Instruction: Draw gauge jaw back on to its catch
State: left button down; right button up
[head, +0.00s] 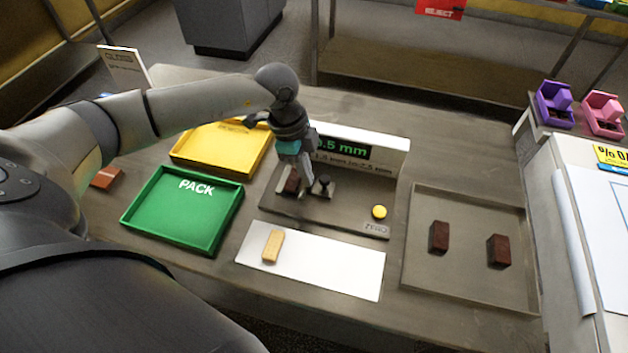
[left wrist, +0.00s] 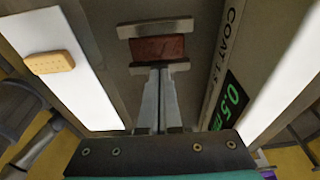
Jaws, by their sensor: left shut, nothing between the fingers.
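The gauge (head: 340,213) is a dark plate on the bench with a display behind it reading 0.5 mm. A dark brown bar (head: 291,183) lies on it; the left wrist view shows this bar (left wrist: 158,48) between two grey jaws, the far jaw (left wrist: 155,28) and the near jaw (left wrist: 178,67), with little or no gap. The catch is not distinguishable.
A yellow ZERO button (head: 379,212) is on the gauge's right. A white mat (head: 330,276) with a pale biscuit (head: 273,246) lies in front. A green PACK tray (head: 150,208) and yellow tray (head: 195,160) are left; a grey tray (head: 470,271) with two brown bars is right.

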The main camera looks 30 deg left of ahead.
aim_at(321, 180)
pick_arm(q)
jog(key=shift+s+d+f, duration=0.15)
jog(key=shift+s+f, duration=0.1)
jog(key=shift+f, duration=0.25)
jog(key=shift+w+d, duration=0.1)
jog(key=shift+d, duration=0.2)
jog(key=shift+w+d+p, duration=0.25)
jog(key=shift+d+p, duration=0.1)
jog(key=shift+d, duration=0.8)
jog(key=shift+a, duration=0.35)
jog(key=shift+s+a, duration=0.15)
jog(key=shift+a, duration=0.15)
jog(key=shift+w+r+p, duration=0.2)
jog(key=shift+r+p, duration=0.65)
jog(key=shift+p, duration=0.3)
jog(key=d+p+v, duration=0.1)
jog(key=p+v, duration=0.5)
jog(key=shift+w+d+r, duration=0.15)
jog(key=shift+w+r, duration=0.15)
jog(key=shift+r, duration=0.1)
